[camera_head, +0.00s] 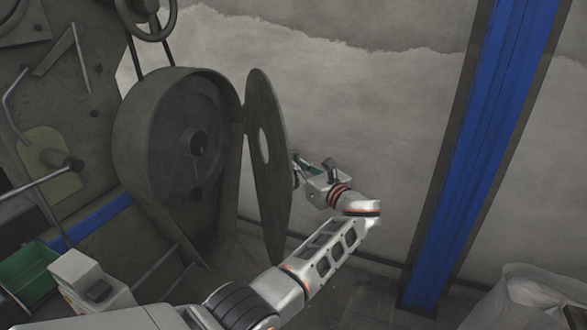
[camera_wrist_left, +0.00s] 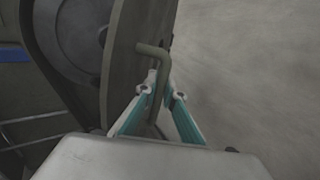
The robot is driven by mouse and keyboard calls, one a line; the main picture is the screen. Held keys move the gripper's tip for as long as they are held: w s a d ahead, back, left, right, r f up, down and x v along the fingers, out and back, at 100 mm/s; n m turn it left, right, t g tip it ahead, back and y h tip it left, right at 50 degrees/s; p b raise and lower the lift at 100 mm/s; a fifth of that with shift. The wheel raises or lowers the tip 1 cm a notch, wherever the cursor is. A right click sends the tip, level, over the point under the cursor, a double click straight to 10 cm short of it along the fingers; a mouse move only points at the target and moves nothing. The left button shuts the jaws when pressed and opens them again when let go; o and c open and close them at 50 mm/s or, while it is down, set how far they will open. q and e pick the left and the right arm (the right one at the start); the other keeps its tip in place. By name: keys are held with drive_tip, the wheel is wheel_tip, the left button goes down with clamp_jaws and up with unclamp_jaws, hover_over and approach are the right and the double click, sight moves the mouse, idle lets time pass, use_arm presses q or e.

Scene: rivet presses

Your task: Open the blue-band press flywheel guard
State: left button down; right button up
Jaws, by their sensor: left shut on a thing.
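The flywheel guard (camera_head: 266,150) of the blue-band press is a dark, tall plate with a hole. It stands swung away from the round flywheel housing (camera_head: 150,155), hinged near its left edge, so the flywheel (camera_head: 195,150) shows. My left gripper (camera_head: 302,172) is at the outer side of the guard, partly hidden by it in the head view. In the left wrist view, its teal fingers (camera_wrist_left: 160,92) are shut on the bent rod handle (camera_wrist_left: 151,51) of the guard (camera_wrist_left: 128,60). The right gripper is not in view.
A blue band (camera_head: 95,218) runs along the press at left. A green bin (camera_head: 28,272) stands at lower left. A blue post (camera_head: 490,140) rises at right, and a pale wrapped shape (camera_head: 535,300) lies at lower right. Open floor and bare wall lie between guard and post.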

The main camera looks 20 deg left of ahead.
use_arm(q)
drive_tip(key=shift+d+r, duration=0.15)
drive_tip(key=shift+d, duration=0.05)
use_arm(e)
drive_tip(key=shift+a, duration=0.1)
use_arm(q)
drive_tip(key=c, duration=2.4)
unclamp_jaws()
drive_tip(key=shift+d, duration=0.15)
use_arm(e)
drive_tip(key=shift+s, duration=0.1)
